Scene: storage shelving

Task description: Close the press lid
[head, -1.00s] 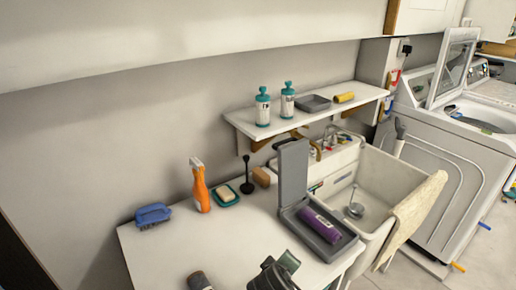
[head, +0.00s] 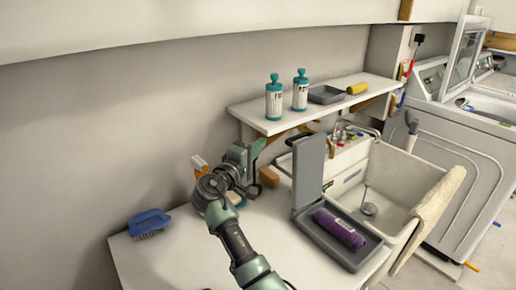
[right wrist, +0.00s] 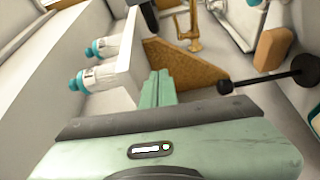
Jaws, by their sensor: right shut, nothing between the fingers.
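The press is a grey tray-like base (head: 318,238) on the white counter, with a purple cylinder (head: 340,229) lying in it. Its grey lid (head: 308,170) stands upright at the base's left side, so the press is open. My right gripper (head: 257,148) is up in front of the wall, left of the lid and apart from it. Its green fingers are shut and empty, as the right wrist view (right wrist: 158,88) also shows. My left gripper is not in view.
A shelf (head: 300,117) with two teal-capped bottles (head: 274,98) hangs close behind my right gripper. A brown block (head: 269,177) stands between gripper and lid. My arm partly hides an orange bottle (head: 199,167). A blue brush (head: 149,222) lies left; a sink (head: 400,180) is right.

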